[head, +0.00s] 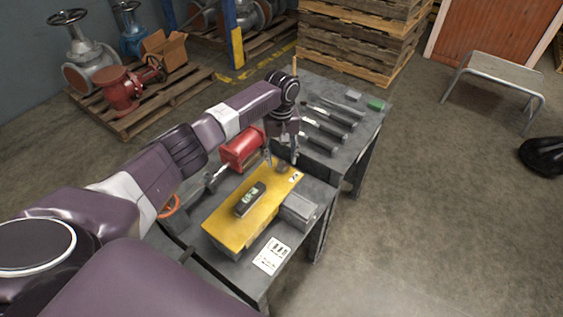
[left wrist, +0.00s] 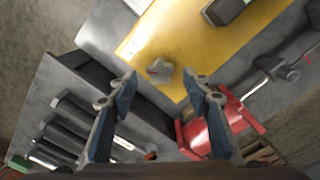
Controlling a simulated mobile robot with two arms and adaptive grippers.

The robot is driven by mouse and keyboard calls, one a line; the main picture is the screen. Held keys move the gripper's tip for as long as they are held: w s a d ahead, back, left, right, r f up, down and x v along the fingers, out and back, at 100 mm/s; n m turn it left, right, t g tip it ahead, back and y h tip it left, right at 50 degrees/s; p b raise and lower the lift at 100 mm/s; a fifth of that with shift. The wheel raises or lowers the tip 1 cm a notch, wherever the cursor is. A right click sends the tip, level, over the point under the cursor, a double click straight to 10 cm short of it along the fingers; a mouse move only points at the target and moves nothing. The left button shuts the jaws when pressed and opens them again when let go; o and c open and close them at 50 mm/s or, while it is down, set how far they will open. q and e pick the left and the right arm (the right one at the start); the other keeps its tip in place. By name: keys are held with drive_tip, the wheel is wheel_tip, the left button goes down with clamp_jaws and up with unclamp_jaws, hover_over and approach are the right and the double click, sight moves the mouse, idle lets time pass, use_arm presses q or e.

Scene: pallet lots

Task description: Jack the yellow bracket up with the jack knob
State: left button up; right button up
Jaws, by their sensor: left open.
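The yellow bracket (head: 222,222) lies across the grey bench and also fills the upper middle of the left wrist view (left wrist: 190,35). The jack knob (head: 283,169), a small grey lobed knob, is at the bracket's far end; in the left wrist view the knob (left wrist: 159,71) has a small red mark. My left gripper (head: 281,158) is open above the knob. In the left wrist view its two fingers (left wrist: 161,82) appear either side of the knob, with gaps. Whether the fingertips are level with the knob is unclear. My right gripper is not in view.
A black level with a green vial (head: 250,199) rests on the bracket.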

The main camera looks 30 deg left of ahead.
sight(282, 167)
use_arm(q)
drive_tip(key=shift+f, duration=1.3)
drive_tip(key=c, duration=1.2)
drive_tip(key=shift+o, duration=0.2)
drive_tip(key=shift+r+m, duration=0.1)
drive_tip(key=shift+m, duration=0.3)
